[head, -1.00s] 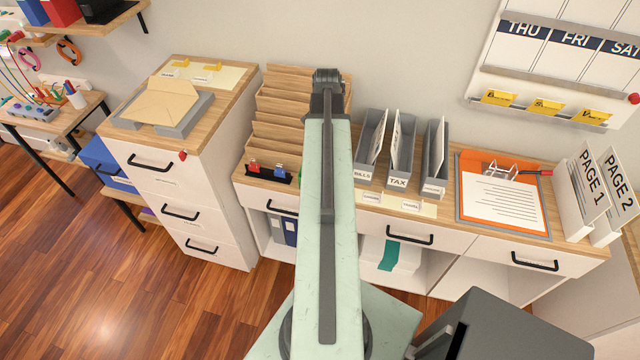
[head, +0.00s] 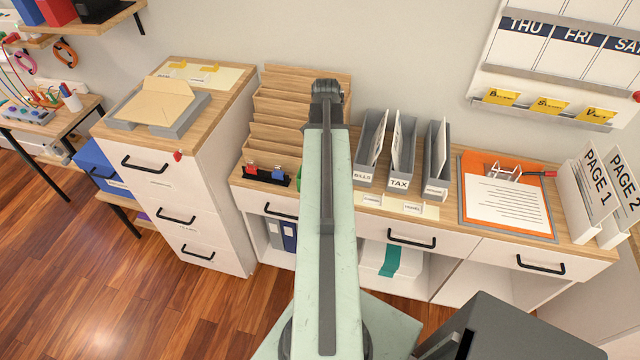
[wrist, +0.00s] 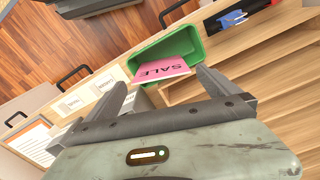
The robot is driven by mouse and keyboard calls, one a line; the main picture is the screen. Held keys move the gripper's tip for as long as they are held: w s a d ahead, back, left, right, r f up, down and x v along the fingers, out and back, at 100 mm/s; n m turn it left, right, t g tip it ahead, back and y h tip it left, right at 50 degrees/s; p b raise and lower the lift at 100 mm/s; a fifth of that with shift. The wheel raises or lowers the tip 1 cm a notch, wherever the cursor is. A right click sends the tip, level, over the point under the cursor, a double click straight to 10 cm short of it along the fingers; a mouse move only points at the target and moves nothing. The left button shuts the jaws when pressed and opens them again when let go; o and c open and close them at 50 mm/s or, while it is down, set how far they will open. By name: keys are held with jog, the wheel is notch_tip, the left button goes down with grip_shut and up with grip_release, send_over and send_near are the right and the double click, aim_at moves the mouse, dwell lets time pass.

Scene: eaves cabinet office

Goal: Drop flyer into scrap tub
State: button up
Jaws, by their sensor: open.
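The green scrap tub (wrist: 187,42) is in the upper middle of the wrist view, on the wooden cabinet top. In the head view only a sliver of green (head: 299,178) shows beside my arm. The pink flyer (wrist: 160,70), marked SALE, lies at the tub, its upper part within the tub's opening and its lower part over the near rim; whether it rests on the bottom is unclear. My gripper (wrist: 162,92) is open, with its fingers apart on either side of the flyer and no clear contact.
A wooden stepped sorter (head: 275,130) stands beside the tub, with a black holder (head: 265,176) of red and blue items before it. Grey file holders (head: 371,145) stand to the right, then an orange clipboard (head: 475,170). A filing cabinet (head: 165,185) stands left.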

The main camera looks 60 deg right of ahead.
notch_tip(320, 180, up, 7)
jog(key=p, duration=0.6)
jog(key=shift+r+p, duration=0.2)
jog(key=shift+p, duration=0.2)
jog(key=w+a+f+n+b, duration=0.2)
jog(key=w+a+n, duration=0.1)
jog(key=w+a, duration=0.85)
jog(key=w+a+f+n+b, duration=0.2)
jog(key=w+a+n, duration=0.2)
jog(key=w+a, duration=0.75)
jog(key=s+a+f+n+b, duration=0.1)
jog(key=a+n, duration=0.9)
jog(key=a, duration=1.7)
jog(key=shift+a+f+n+b, duration=0.15)
jog(key=shift+f+n+b, duration=0.15)
jog(key=shift+f+b, duration=0.05)
